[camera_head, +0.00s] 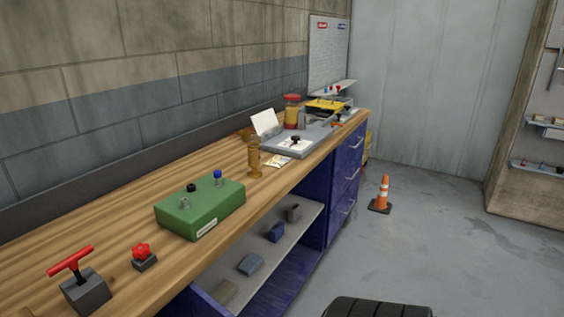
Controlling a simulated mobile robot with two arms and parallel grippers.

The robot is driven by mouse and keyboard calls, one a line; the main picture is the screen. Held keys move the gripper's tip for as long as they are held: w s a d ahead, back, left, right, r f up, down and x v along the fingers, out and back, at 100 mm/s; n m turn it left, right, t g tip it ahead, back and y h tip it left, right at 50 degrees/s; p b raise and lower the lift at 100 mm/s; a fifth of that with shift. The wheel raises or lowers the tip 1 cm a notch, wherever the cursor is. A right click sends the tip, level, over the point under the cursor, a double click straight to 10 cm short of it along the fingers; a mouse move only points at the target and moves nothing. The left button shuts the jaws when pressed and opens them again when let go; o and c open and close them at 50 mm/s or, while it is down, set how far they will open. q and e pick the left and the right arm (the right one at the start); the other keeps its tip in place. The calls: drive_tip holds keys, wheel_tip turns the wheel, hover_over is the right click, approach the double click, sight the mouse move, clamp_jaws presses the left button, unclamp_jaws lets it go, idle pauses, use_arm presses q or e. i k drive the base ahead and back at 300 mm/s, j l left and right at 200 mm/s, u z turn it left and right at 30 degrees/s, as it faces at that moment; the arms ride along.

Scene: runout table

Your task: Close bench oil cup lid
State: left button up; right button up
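A brass-coloured, narrow cup (254,162) stands upright on the wooden bench (120,225), right of the green box and near the front edge. It looks like the oil cup. A flat brass-coloured piece (245,134) shows at its top left and looks like its lid swung open; the hinge is too small to make out. Neither of my grippers is in view.
A green box (200,209) with knobs, a red T-handle (71,261) and a red star knob (141,251) stand on the near bench. Behind the cup are a grey plate (310,138) and a red-topped jar (292,110). An orange cone (382,194) stands on the open floor (450,230).

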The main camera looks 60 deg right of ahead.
sight(246, 134)
drive_tip(key=z, duration=1.8)
drive_tip(key=l, duration=2.15)
drive_tip(key=i+l, duration=0.85)
drive_tip(key=i+j, duration=0.15)
drive_tip(key=i, duration=0.3)
drive_tip(key=i+j, duration=0.15)
drive_tip(key=i, duration=0.35)
